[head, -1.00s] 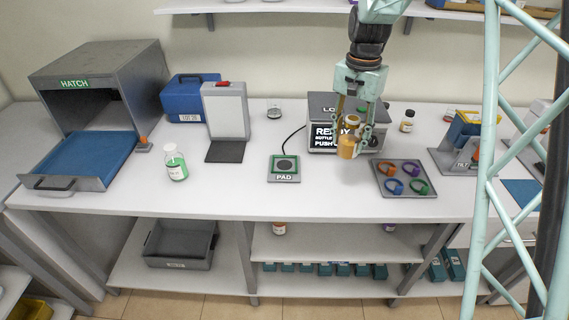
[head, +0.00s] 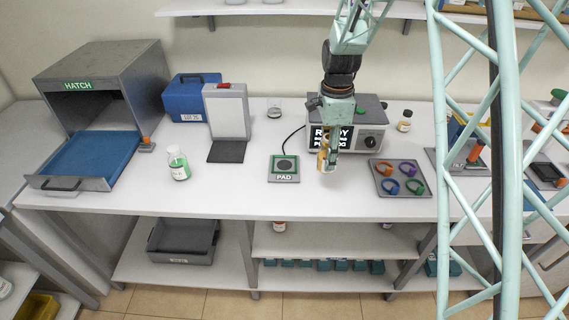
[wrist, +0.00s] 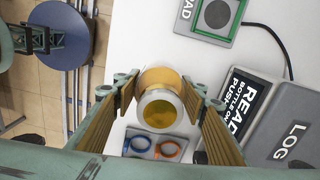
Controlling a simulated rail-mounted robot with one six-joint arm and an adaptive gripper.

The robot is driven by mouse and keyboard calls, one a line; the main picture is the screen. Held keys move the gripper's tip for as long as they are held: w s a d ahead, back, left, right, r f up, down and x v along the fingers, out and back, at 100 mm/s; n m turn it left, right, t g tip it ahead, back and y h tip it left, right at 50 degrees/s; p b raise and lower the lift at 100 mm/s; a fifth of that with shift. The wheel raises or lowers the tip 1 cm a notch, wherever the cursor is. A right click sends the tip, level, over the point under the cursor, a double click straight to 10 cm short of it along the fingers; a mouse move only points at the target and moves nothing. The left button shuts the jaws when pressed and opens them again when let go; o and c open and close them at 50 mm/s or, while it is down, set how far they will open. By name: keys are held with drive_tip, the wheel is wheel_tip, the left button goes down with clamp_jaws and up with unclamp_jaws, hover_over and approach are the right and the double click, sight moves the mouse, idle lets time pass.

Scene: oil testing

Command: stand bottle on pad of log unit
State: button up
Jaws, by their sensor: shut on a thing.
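My gripper (head: 328,160) is shut on an amber bottle (head: 322,158), which it holds upright above the bench, just right of the pad. In the wrist view the bottle (wrist: 160,108) sits between the two fingers, its round pale top facing the camera. The pad (head: 284,168) is a green-edged square with a dark round centre, flat on the bench. It also shows at the top of the wrist view (wrist: 213,14). The log unit (head: 370,137) is a grey box with a "READY" display behind my gripper, joined to the pad by a black cable.
A tray with coloured rings (head: 401,178) lies right of my gripper. A green-labelled bottle (head: 179,163) and an upright board (head: 227,112) stand left of the pad. A small brown bottle (head: 405,121) stands right of the log unit. The bench front is clear.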

drive_tip(key=shift+s+a+f+m+p, duration=0.2)
drive_tip(key=shift+a+f+m+p, duration=0.55)
drive_tip(key=shift+m, duration=0.95)
drive_tip(key=shift+a+f, duration=0.2)
drive_tip(key=shift+a, duration=0.1)
drive_tip(key=w+a+f, duration=0.1)
drive_tip(key=w+a, duration=0.8)
drive_tip(key=a, duration=0.2)
drive_tip(key=shift+a+f+p, duration=0.2)
drive_tip(key=shift+a+p, duration=0.2)
drive_tip(key=shift+p, duration=0.05)
drive_tip(key=shift+w+a, duration=0.1)
drive_tip(key=shift+w, duration=0.05)
drive_tip(key=shift+w+a+f, duration=0.1)
drive_tip(key=shift+a+f, duration=0.05)
drive_tip(key=shift+f, duration=0.75)
drive_tip(key=shift+w+a+f, duration=0.1)
drive_tip(key=shift+f, duration=0.8)
drive_tip(key=shift+f, duration=0.2)
